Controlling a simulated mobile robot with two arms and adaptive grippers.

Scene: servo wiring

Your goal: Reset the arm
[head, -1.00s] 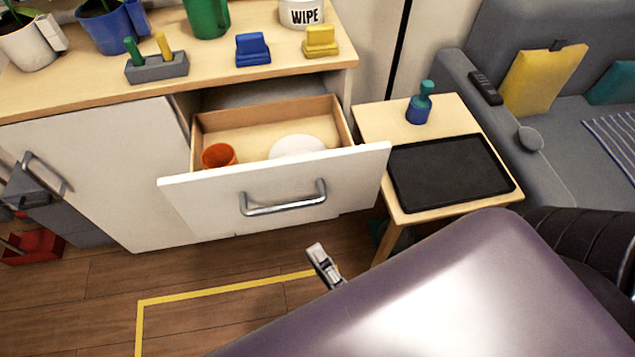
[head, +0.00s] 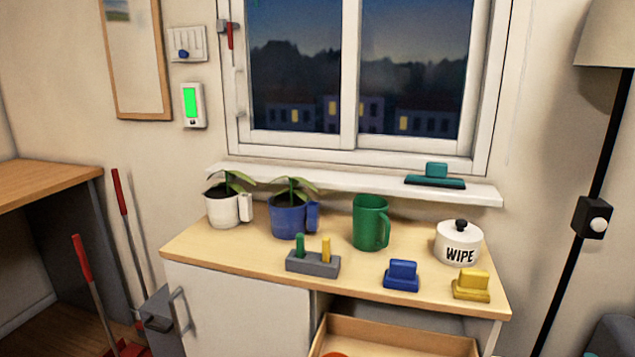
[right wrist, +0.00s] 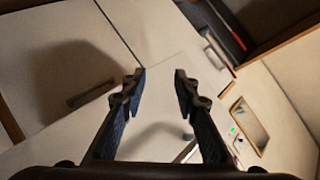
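My right gripper (right wrist: 160,82) shows in the right wrist view with its two dark fingers apart and nothing between them. Pale panels, one with a dark handle (right wrist: 91,94), lie beyond its fingers. Neither arm shows in the head view, and my left gripper is in no current view.
A cabinet (head: 240,309) stands below the window with an open drawer (head: 395,336). On its top are a white pot (head: 223,208), a blue pot (head: 286,216), a green mug (head: 369,223), a WIPE canister (head: 458,243), and blue (head: 402,276) and yellow (head: 471,284) blocks. A lamp pole (head: 570,240) stands right.

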